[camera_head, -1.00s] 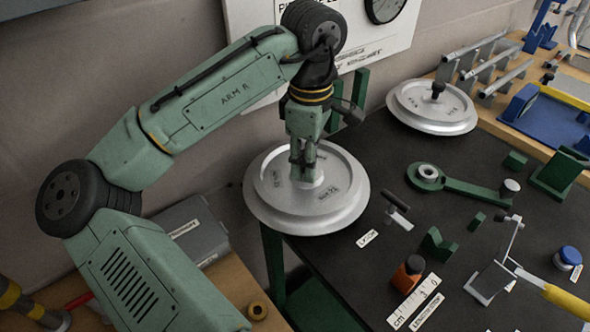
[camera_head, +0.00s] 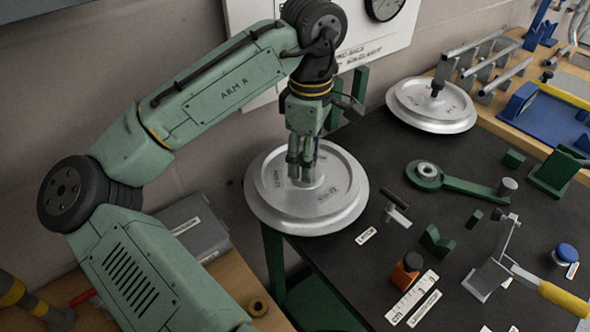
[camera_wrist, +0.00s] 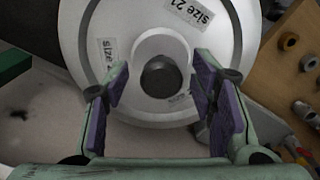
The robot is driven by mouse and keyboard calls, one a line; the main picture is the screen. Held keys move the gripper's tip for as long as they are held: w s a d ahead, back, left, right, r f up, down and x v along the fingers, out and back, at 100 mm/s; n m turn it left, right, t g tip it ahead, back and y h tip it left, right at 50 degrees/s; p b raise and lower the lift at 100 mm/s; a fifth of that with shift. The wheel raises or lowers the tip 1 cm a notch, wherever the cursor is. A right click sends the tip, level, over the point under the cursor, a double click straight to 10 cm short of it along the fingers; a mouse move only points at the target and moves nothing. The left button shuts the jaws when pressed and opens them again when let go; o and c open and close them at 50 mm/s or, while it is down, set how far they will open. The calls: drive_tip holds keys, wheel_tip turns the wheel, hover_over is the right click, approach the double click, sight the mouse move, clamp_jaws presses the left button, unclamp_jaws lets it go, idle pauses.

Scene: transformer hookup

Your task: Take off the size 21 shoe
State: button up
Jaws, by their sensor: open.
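The size 21 shoe is a large silver disc (camera_head: 335,206) with a raised rim at the near left corner of the dark bench. In the wrist view the disc (camera_wrist: 221,52) carries white labels reading "size 21". A short silver hub (camera_wrist: 175,45) with a dark round centre stands in its middle. My gripper (camera_head: 303,178) points down over the hub. In the wrist view my gripper (camera_wrist: 158,98) is open, with one purple-padded finger on each side of the hub. I cannot tell whether the pads touch it.
A second silver disc (camera_head: 463,118) with a dark knob lies at the back of the bench. A green wrench-like tool (camera_head: 460,188), an orange bottle (camera_head: 406,273) and a ruler (camera_head: 412,300) lie to the right.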

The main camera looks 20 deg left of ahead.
wheel_tip(320, 180, up, 3)
drive_tip(key=p, duration=0.3)
drive_tip(key=shift+r+b, duration=0.3)
drive_tip(key=shift+r, duration=0.7)
wheel_tip(320, 180, up, 8)
drive_tip(key=shift+f, duration=0.25)
